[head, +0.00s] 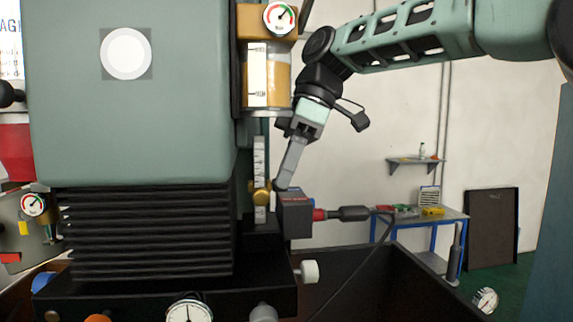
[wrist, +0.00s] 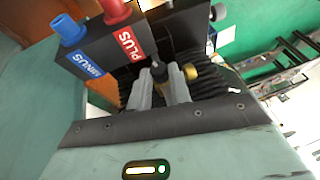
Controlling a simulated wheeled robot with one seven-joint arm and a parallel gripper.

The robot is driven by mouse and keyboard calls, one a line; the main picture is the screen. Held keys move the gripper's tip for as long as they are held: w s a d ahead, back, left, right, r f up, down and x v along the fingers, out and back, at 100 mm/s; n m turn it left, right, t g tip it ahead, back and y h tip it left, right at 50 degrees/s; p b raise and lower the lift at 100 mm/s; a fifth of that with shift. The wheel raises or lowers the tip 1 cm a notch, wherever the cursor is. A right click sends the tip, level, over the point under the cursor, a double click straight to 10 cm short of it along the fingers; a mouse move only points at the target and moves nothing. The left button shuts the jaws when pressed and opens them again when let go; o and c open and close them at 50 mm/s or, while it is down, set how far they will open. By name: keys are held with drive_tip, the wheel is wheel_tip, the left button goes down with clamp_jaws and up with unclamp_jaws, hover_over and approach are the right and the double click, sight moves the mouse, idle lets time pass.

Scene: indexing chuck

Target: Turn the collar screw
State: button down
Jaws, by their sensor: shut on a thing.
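My gripper (head: 281,184) reaches down beside a brass collar (head: 261,190) on a pale graduated vertical scale (head: 260,155) in the head view. In the wrist view, the two grey fingers of my gripper (wrist: 161,88) are shut on a small dark knob, which I take for the collar screw (wrist: 158,70). The brass collar (wrist: 191,73) shows just right of the fingers. In the head view the screw is hidden by the fingertips.
A dark block (head: 295,215) with blue MINUS and red PLUS plugs stands close to the fingertips. The large green machine housing (head: 135,120) with black bellows (head: 150,232) fills the left. A glass reservoir (head: 268,78) is above. A cable hangs at right.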

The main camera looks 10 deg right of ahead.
drive_tip(key=shift+w+r+g+p, duration=0.2)
drive_tip(key=shift+g+p, duration=0.5)
drive_tip(key=shift+p, duration=0.15)
drive_tip(key=shift+w+f+m+g+p, duration=0.2)
drive_tip(key=shift+g+p, duration=0.1)
drive_tip(key=shift+g, duration=0.3)
drive_tip(key=shift+w+f+m+g+p, duration=0.1)
drive_tip(key=shift+m+g+p, duration=0.15)
drive_tip(key=shift+g, duration=0.35)
drive_tip(key=g, duration=0.3)
drive_tip(key=shift+w+f+m+y, duration=0.25)
drive_tip(key=shift+f+m+y, duration=0.05)
drive_tip(key=shift+m, duration=0.05)
drive_tip(key=shift+w+f+m+g+y, duration=0.15)
drive_tip(key=shift+m+g, duration=0.1)
drive_tip(key=shift+g, duration=0.7)
drive_tip(key=shift+f+m+g+y, duration=0.15)
drive_tip(key=shift+m+g, duration=0.1)
drive_tip(key=shift+g, duration=1)
drive_tip(key=c, duration=1.3)
unclamp_jaws()
